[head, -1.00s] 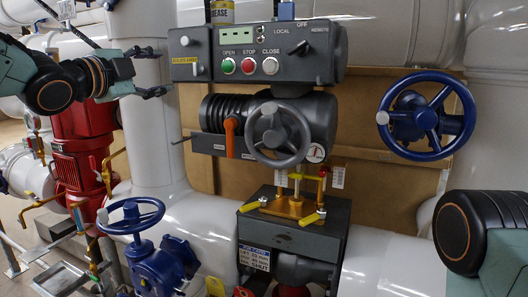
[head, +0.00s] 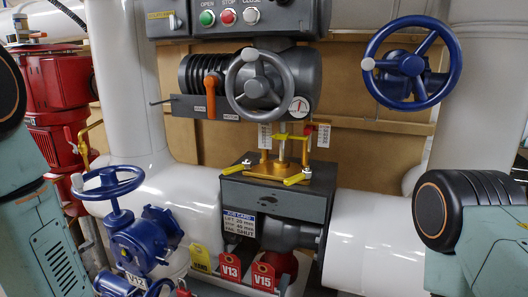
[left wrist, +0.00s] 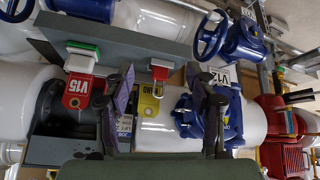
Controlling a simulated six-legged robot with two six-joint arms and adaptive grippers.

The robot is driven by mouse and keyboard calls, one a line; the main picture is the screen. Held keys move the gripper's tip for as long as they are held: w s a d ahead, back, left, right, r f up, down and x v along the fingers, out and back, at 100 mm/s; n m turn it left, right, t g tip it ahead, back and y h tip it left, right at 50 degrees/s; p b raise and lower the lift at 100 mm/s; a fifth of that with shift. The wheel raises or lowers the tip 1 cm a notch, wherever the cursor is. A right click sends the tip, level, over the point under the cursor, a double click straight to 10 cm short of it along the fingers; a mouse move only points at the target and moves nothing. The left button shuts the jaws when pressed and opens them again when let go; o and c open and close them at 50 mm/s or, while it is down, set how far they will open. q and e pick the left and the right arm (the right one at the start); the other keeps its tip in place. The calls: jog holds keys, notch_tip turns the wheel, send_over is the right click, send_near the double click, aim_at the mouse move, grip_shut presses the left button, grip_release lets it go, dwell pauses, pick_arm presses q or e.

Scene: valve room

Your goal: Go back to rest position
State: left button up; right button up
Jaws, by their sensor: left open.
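The task names no object apart from my own arms. My left gripper (left wrist: 162,105) shows in the left wrist view with its fingers wide apart and nothing held between them. The V15 tag (left wrist: 76,92) is left of the fingers, and a blue valve body (left wrist: 224,115) is partly hidden behind the right finger. In the head view only links of my left arm show at the left edge. My right arm shows at the right edge, but its gripper is out of view.
In the head view, a grey actuator with a handwheel (head: 257,85) stands above a dark box (head: 270,193). A blue handwheel (head: 411,64) is at upper right, another blue valve (head: 143,235) at lower left. A red motor (head: 54,90) and white pipes (head: 375,240) flank them.

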pick_arm(q)
jog(key=s+f+g+b, duration=0.2)
jog(key=s+f+g, duration=0.1)
jog(key=s+f, duration=0.6)
jog(key=s+f+g+y+b, duration=0.1)
jog(key=s+f+g, duration=0.3)
jog(key=s+f, duration=0.5)
jog(key=s+b, duration=0.1)
jog(key=s, duration=0.6)
jog(key=shift+s+a+f+b, duration=0.15)
jog(key=shift+s+f+b, duration=0.25)
